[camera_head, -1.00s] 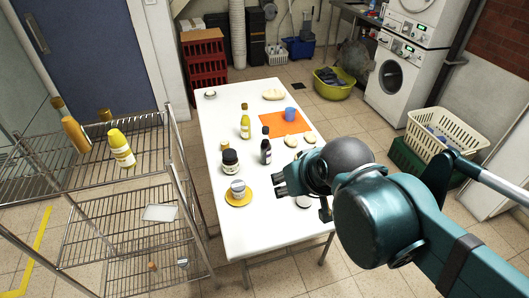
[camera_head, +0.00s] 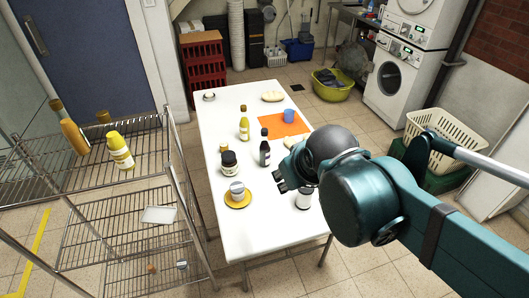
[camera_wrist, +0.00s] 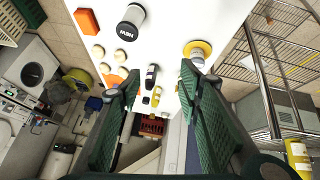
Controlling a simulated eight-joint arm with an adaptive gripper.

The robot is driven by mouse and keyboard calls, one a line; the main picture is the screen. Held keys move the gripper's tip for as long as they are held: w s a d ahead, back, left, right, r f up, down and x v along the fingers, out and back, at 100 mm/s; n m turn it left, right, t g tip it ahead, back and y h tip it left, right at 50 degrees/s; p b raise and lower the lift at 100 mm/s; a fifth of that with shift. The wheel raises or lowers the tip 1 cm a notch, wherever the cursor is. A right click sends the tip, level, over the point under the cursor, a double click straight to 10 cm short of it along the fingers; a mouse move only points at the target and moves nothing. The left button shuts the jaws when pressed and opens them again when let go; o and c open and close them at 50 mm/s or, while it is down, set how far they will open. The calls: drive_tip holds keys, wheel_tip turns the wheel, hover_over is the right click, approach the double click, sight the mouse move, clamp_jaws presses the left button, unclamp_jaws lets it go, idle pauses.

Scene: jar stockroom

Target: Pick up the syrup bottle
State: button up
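A dark bottle with a pale label (camera_head: 265,154) stands upright mid-table; it also shows between my fingers in the wrist view (camera_wrist: 151,77). A yellow bottle (camera_head: 244,129) stands behind it. Amber (camera_head: 69,131) and yellow (camera_head: 120,150) bottles are on the wire rack at left. The labels are too small to tell which is syrup. My gripper (camera_head: 283,181) is above the table's right side, in front of and right of the dark bottle. In the wrist view its fingers (camera_wrist: 158,77) are wide apart with nothing held.
The white table (camera_head: 272,228) also holds a dark jar (camera_head: 229,162), a cup (camera_head: 237,188) on a yellow saucer, a blue cup (camera_head: 289,116), an orange cloth (camera_head: 277,125) and bread pieces. A labelled jar (camera_head: 304,199) stands near my gripper.

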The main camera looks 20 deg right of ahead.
drive_tip(key=w+d+n+g+h, duration=0.1)
drive_tip(key=w+d+n+h, duration=0.25)
drive_tip(key=w+n, duration=0.45)
drive_tip(key=n+h, duration=0.6)
drive_tip(key=n, duration=0.1)
hover_over(262, 132)
drive_tip(key=s+d, duration=0.3)
drive_tip(key=s, duration=0.6)
wheel_tip(262, 132, down, 5)
drive_tip(key=shift+w+a+f+n+t+h+b, duration=0.15)
drive_tip(key=shift+w+a+f+n+t+h, duration=0.1)
drive_tip(key=shift+w+a+f+n+h, duration=0.9)
drive_tip(key=shift+w+a+f+n+t+h+b, duration=0.1)
drive_tip(key=shift+w+a+f+n+t+h, duration=0.2)
drive_tip(key=shift+w+a+f+n+h, duration=0.9)
drive_tip(key=shift+w+a+f+n+t+h+b, duration=0.2)
drive_tip(key=shift+w+a+f+n+h, duration=0.55)
drive_tip(key=shift+w+f, duration=0.7)
drive_tip(key=shift+w+r, duration=0.1)
drive_tip(key=shift+r, duration=0.05)
drive_tip(key=shift+b+x, duration=0.45)
drive_tip(key=shift+x, duration=2)
drive_tip(key=shift+c, duration=0.5)
clamp_jaws()
